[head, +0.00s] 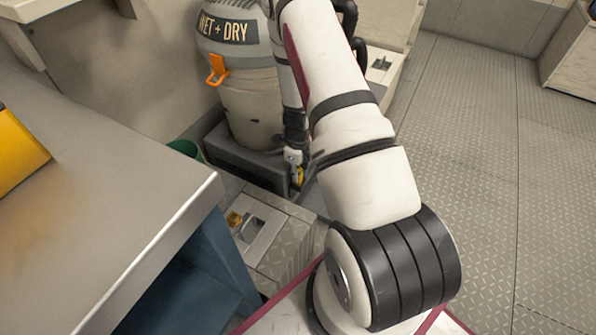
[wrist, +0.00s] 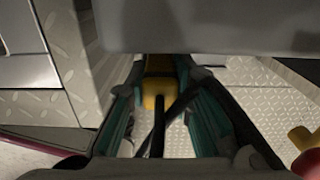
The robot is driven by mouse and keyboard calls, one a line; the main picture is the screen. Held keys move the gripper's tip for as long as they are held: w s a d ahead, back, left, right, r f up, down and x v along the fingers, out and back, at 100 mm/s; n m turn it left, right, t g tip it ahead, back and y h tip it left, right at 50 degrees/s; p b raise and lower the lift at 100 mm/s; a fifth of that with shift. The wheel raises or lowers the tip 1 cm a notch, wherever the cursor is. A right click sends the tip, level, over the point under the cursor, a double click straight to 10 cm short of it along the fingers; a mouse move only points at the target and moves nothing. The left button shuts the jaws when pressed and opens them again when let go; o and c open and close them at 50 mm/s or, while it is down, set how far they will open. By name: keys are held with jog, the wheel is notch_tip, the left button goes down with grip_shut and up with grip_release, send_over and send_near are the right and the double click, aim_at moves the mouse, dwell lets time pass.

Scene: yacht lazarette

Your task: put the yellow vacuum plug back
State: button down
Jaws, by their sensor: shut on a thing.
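The yellow vacuum plug (wrist: 155,92) sits between the two teal-lined fingers of my gripper (wrist: 160,72) in the wrist view. A black cable runs from the plug toward the camera. In the head view the plug shows as a small yellow patch (head: 299,177) at the end of my arm, beside the dark vacuum base (head: 243,160). My gripper is shut on the plug. The grey vacuum (head: 250,95), marked WET + DRY with an orange latch, stands on that base. The plug's front end is hidden, and I cannot see whether it touches a socket.
A grey bench (head: 110,190) fills the left. A low floor panel with a recess (head: 262,225) holds a small orange-yellow thing (head: 234,218). A green container (head: 184,148) stands behind the bench. A red and yellow thing (wrist: 304,150) shows at the wrist view's lower right. Patterned floor (head: 485,190) is clear at right.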

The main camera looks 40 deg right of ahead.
jog(key=shift+f, duration=0.2)
dwell(0.4)
jog(key=shift+f+b, duration=0.45)
jog(key=shift+f, duration=0.05)
jog(key=shift+f, duration=0.15)
dwell(0.6)
jog(key=c, duration=1.3)
grip_release()
jog(key=shift+c, duration=0.2)
notch_tip(320, 180, up, 12)
jog(key=shift+r, duration=0.1)
